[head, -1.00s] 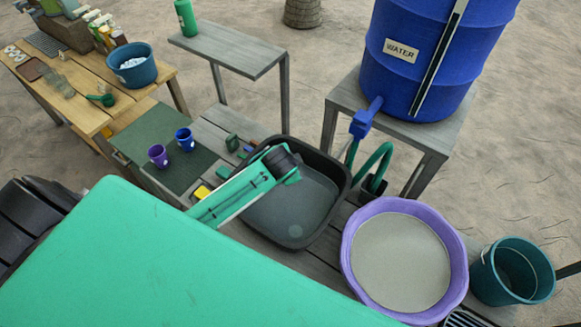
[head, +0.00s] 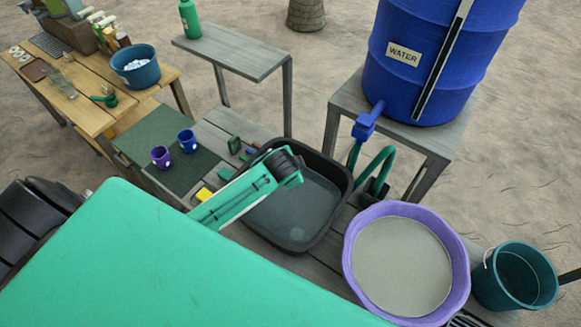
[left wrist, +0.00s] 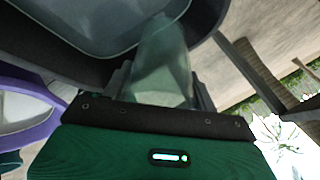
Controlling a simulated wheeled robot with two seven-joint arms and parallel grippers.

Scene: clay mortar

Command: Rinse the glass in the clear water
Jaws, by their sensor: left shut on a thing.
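A clear, greenish glass (left wrist: 160,62) sits between the fingers of my left gripper (left wrist: 160,90) in the left wrist view. The gripper is shut on it. In the head view my left arm's dark end is over the black tub (head: 341,205), hiding the fingers and glass. The tub holds dark, see-through water (head: 312,205). In the wrist view the glass overlaps the tub's rim and interior; I cannot tell whether it touches the water. The purple basin (head: 348,262) to the right holds opaque, grey-beige liquid (head: 402,267). My right gripper is not in view.
A blue water barrel (head: 425,70) with a tap (head: 366,122) and green hose (head: 382,163) stands behind the tub. A teal bucket (head: 490,285) is at the right. Purple and blue cups (head: 187,141) stand on a green mat (head: 150,135) at left.

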